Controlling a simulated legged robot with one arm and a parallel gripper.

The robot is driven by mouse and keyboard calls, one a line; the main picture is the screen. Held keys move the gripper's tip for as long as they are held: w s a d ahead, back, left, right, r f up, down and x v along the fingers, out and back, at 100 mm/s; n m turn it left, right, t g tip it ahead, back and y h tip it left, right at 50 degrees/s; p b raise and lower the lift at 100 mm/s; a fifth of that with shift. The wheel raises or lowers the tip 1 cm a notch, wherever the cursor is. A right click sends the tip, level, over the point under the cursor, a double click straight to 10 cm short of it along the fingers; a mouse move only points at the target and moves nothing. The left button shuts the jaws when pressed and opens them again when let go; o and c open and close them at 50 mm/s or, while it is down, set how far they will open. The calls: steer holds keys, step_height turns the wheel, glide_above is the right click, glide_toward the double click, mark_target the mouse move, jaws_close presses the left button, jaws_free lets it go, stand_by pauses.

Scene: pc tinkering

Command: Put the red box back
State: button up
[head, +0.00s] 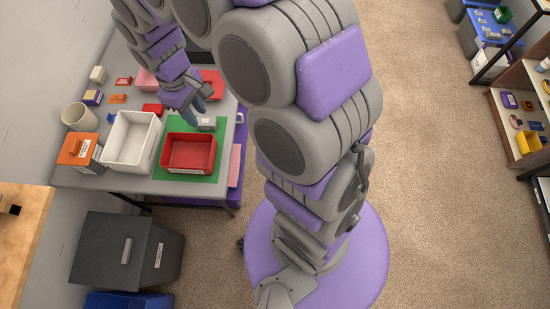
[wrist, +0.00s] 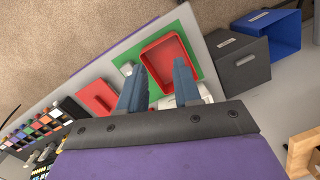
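The red box (head: 188,153) is an open, empty tray standing on a green mat (head: 226,128) on the grey table. In the wrist view the red box (wrist: 166,62) lies beyond my fingertips, on the green mat (wrist: 186,20). My gripper (head: 200,112) is above the table, behind the red box in the head view. In the wrist view my gripper (wrist: 158,78) has its two blue-grey fingers spread apart with nothing held between them. A flat red piece (wrist: 97,97) lies beside the mat.
A white bin (head: 133,138) stands left of the red box, with an orange box (head: 79,150) and a beige cup (head: 78,117) farther left. A small grey block (head: 207,124) sits on the mat. A dark bin (head: 125,251) stands on the floor in front. Shelves (head: 520,110) stand at right.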

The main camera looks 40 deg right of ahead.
steer(key=s+d+r+m, duration=0.2)
steer(key=s, duration=0.6)
steer(key=s+d+r+m, duration=0.2)
steer(key=s, duration=0.6)
steer(key=s+d+r+m, duration=0.2)
steer(key=s, duration=0.7)
steer(key=shift+d+r+m, duration=0.25)
steer(key=shift+r+m, duration=0.05)
